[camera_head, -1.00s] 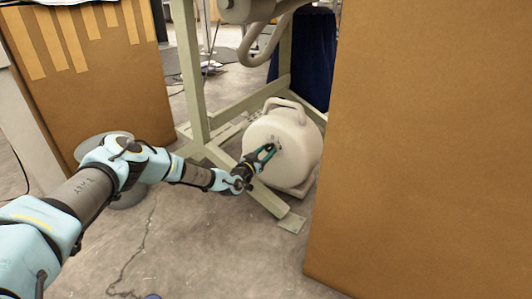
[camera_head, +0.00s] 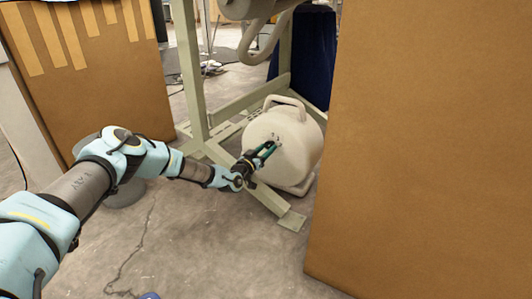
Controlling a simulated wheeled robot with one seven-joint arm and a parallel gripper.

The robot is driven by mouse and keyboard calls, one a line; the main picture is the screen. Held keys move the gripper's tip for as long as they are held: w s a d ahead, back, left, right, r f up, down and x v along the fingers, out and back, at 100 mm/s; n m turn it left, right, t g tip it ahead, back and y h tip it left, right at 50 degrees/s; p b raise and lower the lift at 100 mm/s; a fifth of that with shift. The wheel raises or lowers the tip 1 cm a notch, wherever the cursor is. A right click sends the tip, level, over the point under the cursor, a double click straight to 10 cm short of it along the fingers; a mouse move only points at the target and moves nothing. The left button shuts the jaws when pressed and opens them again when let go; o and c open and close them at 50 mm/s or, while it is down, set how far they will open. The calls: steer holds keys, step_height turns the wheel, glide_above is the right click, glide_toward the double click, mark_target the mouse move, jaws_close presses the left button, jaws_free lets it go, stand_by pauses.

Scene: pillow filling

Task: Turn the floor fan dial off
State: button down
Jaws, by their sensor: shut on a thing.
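The floor fan (camera_head: 298,150) is a round, cream-coloured drum with a handle on top, standing on the floor beside a metal frame. Its flat face points toward my arm, with small dark marks near the middle. The dial is on this face, largely hidden by the fingers and too small to make out. My gripper (camera_head: 267,149), with dark green fingers, reaches the face at its centre and is shut on the dial.
A pale metal frame (camera_head: 192,75) stands behind and left of the fan, with a foot on the floor in front. A large cardboard box (camera_head: 430,150) fills the right side. Another cardboard box (camera_head: 130,85) stands at the left.

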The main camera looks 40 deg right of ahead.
steer(key=shift+n+b, duration=2.1)
steer(key=shift+n, duration=1.3)
steer(key=shift+c, duration=1.7)
jaws_free()
steer(key=shift+s+a+r+p, duration=0.15)
steer(key=shift+a+p, duration=0.2)
steer(key=shift+a, duration=0.15)
steer(key=p+v, duration=0.4)
steer(key=v, duration=0.5)
steer(key=shift+a, duration=0.35)
steer(key=shift+s, duration=0.1)
